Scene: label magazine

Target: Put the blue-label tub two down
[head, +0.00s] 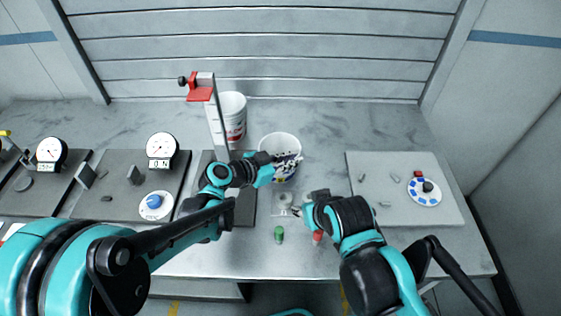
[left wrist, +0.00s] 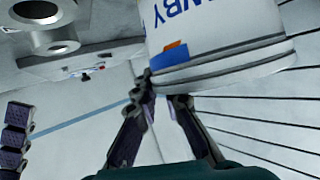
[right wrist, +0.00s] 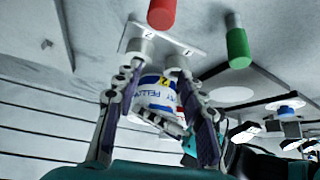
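The blue-label tub (head: 276,139) is a white bucket behind the middle of the bench. Its blue print fills the left wrist view (left wrist: 215,40) and shows farther off in the right wrist view (right wrist: 157,90). My left gripper (head: 269,168) is at its front left. One finger overlaps the tub's edge and the other passes behind it, so it appears shut on the rim. Whether the tub touches the bench is unclear. My right gripper (head: 308,205) is open and empty beside the small plate (head: 283,210), marked 1 and 2.
A red-label tub (head: 232,107) stands behind, beside a post with a red head (head: 201,92). Green (head: 279,234) and red (head: 318,237) cylinders stand in front. A grey board with a dial (head: 424,191) lies right. Gauge boards (head: 110,180) lie left.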

